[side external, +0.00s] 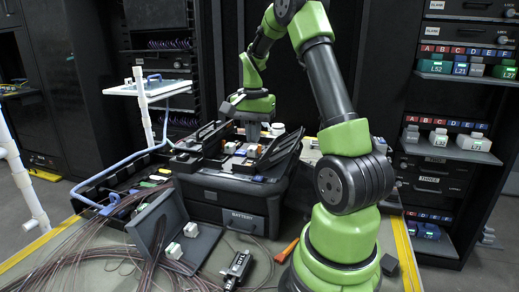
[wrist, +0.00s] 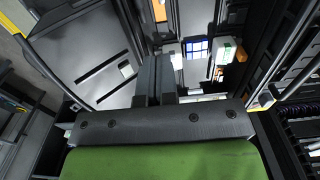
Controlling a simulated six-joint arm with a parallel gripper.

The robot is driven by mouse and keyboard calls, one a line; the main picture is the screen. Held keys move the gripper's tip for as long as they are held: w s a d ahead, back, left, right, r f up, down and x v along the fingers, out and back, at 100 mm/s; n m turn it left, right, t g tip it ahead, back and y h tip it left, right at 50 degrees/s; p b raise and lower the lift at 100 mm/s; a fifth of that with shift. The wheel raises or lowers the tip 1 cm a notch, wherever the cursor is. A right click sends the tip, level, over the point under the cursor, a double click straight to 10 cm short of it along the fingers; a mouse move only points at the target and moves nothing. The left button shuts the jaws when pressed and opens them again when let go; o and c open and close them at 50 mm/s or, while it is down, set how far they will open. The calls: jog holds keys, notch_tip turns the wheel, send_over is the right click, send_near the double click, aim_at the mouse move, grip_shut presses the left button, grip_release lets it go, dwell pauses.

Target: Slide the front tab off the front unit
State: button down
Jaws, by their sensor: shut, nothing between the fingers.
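My gripper (wrist: 155,72) is shut and empty in the wrist view, its two dark fingers side by side. In the side view my gripper's end hangs low over the back of an open black case marked BATTERY (side external: 238,217); its fingertips are hard to make out there. Inside the case are small white, orange and blue parts (side external: 254,150). In the wrist view, small white blocks and a dark blue-lit piece (wrist: 196,47) lie just beyond the fingertips, with a green-marked white block (wrist: 228,46) to their right. I cannot tell which part is the front unit or its front tab.
A raised dark flap (side external: 283,150) stands at the case's right. A grey open box (side external: 190,240) with white blocks and many thin fibres lie in front. A white-topped stand (side external: 150,88) is at the left, shelves with labelled blocks (side external: 460,143) at the right.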

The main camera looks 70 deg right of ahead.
aim_at(257, 148)
jog(key=shift+f, duration=0.15)
jog(key=shift+f, duration=1.1)
jog(key=shift+d, duration=1.4)
jog(key=shift+r, duration=0.15)
jog(key=r, duration=0.5)
jog(key=shift+a+r, duration=0.2)
jog(key=shift+r, duration=0.15)
dwell(0.4)
